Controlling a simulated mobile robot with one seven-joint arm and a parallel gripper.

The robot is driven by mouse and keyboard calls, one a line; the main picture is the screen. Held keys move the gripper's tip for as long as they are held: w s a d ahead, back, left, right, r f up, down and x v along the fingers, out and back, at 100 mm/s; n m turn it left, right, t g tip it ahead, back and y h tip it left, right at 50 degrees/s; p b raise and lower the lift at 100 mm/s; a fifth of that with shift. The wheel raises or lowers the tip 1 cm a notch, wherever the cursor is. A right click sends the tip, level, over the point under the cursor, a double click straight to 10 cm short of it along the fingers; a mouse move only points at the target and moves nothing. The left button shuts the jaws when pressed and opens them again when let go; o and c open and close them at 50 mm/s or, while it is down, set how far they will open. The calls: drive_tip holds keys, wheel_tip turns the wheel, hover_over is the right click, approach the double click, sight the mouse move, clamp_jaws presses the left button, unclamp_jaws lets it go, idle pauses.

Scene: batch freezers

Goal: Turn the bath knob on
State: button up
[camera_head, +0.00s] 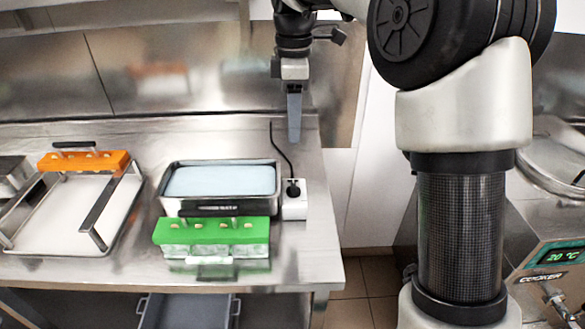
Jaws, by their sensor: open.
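My gripper (294,132) hangs at the top centre, pointing down, above the right end of the steel table. It is open and seen side-on, so its fingers overlap; nothing shows between them. A steel bath (167,205) with pale blue liquid stands on the table, below and left of my gripper. At the far right is a steel unit marked COOKER (545,277), with a green display reading 20 °C. A metal knob or tap-like fitting (556,298) sits on its front below the display, partly cut by the frame edge. I cannot tell whether this is the bath knob.
A green-topped rack (211,231) stands in front of the bath. A white socket block (294,207) with a black cable is at its right. A white tray (70,222) with an orange bar (84,161) lies left. A floor gap separates table and cooker; my arm fills it.

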sight(293, 185)
wheel_tip(293, 185, down, 17)
drive_tip(key=shift+f+b, duration=0.2)
drive_tip(key=shift+b, duration=0.65)
drive_tip(key=c, duration=1)
